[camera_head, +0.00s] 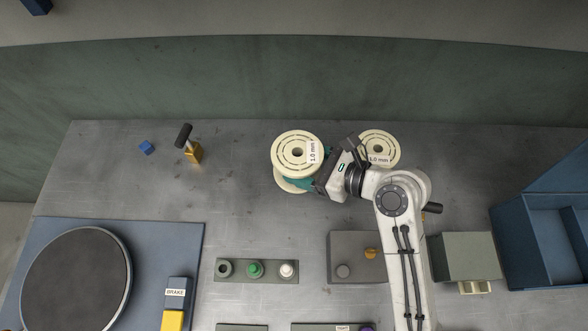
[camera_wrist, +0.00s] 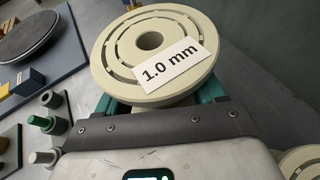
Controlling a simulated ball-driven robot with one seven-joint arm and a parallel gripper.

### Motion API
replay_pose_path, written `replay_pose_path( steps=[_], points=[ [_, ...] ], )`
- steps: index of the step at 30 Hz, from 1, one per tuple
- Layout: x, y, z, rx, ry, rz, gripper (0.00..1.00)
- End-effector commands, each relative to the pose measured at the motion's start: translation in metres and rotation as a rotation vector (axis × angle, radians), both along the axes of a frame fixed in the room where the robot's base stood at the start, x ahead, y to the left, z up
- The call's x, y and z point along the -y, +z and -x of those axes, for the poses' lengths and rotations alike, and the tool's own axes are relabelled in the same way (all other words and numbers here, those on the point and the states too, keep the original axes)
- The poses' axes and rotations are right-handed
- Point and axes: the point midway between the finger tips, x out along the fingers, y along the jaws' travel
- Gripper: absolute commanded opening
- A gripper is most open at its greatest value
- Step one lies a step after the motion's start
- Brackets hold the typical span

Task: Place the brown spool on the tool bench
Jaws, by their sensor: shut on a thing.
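A cream spool (camera_head: 283,150) with a white "1.0 mm" label stands upright at the back middle of the grey metal bench (camera_head: 240,205). No brown shows on it; its winding is hidden between the flanges. My gripper (camera_head: 299,185) reaches it from the right, with teal fingers shut around its middle below the top flange. In the wrist view the same spool (camera_wrist: 118,52) fills the top centre, with teal fingers on both sides. I cannot tell whether its lower flange touches the bench. A second cream spool (camera_head: 382,140), also labelled "1.0 mm", is just right of my gripper.
A turntable (camera_head: 75,280) is front left, a button strip (camera_head: 256,270) front centre. A blue bin (camera_head: 540,235) stands right.

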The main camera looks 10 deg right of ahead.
Motion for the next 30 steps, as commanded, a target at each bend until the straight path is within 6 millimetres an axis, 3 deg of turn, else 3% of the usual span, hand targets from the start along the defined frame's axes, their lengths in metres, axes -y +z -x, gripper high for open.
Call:
replay_pose_path(
  steps=[11, 18, 29, 30],
  points=[
    [-0.022, -0.031, -0.015, 0.002, 0.0, -0.001, 0.15],
    [-0.021, -0.058, -0.014, 0.003, -0.001, -0.001, 0.15],
    [-0.02, -0.061, -0.015, 0.003, -0.001, -0.001, 0.15],
    [-0.02, -0.062, -0.014, 0.002, -0.001, 0.0, 0.71]
  ],
)
